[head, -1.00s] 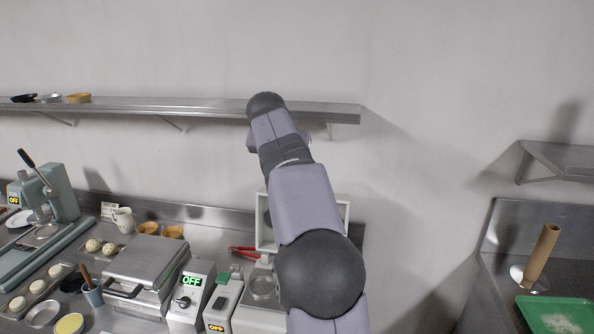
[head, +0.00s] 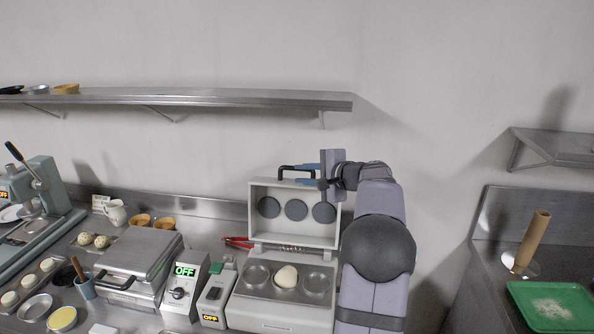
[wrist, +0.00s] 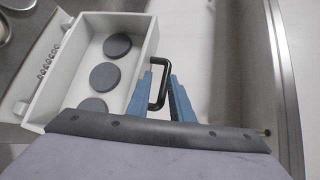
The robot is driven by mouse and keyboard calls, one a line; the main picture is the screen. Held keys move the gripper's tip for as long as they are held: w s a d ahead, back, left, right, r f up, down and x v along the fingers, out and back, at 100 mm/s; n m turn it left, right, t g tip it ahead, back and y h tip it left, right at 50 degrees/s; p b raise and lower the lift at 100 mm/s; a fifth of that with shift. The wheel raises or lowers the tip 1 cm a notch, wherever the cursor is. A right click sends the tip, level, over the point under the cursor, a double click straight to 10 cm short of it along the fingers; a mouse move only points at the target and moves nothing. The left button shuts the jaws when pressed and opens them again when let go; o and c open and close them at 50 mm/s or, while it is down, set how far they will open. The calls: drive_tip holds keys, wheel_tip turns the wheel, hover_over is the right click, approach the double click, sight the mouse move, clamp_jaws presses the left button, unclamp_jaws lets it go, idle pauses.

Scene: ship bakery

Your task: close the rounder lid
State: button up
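The rounder stands open in the head view. Its pale lid (head: 264,228) is tipped up at the back, with three dark round discs facing forward. Its base (head: 270,309) has three round cups, and a pale dough ball (head: 286,277) sits in the middle one. The lid's black handle (head: 283,172) is on the top edge; it also shows in the wrist view (wrist: 164,65). My gripper (head: 306,176) is at the handle. In the wrist view its blue fingers (wrist: 160,90) stand apart on either side of the handle bar, with a gap visible.
A switch box reading OFF (head: 210,302) and a press with a flat metal lid (head: 140,257) stand left of the rounder. Red-handled tongs (head: 236,242) lie behind. A wall shelf (head: 200,98) runs above. A green tray (head: 550,290) is far right.

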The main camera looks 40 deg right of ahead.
drive_tip(key=shift+s+d+r+m+t+h, duration=0.1)
drive_tip(key=shift+s+d+m+t+h, duration=0.1)
drive_tip(key=shift+d+m, duration=0.3)
drive_tip(key=shift+s+d+r+m+t+h, duration=0.1)
drive_tip(key=shift+d+m+t, duration=0.1)
drive_tip(key=shift+d, duration=0.5)
drive_tip(key=p+x, duration=0.4)
drive_tip(key=x, duration=0.2)
drive_tip(key=shift+w+r, duration=0.1)
drive_tip(key=shift+w, duration=0.05)
drive_tip(key=shift+w+f+p, duration=0.25)
drive_tip(key=shift+w+p, duration=0.05)
drive_tip(key=shift+w, duration=0.2)
clamp_jaws()
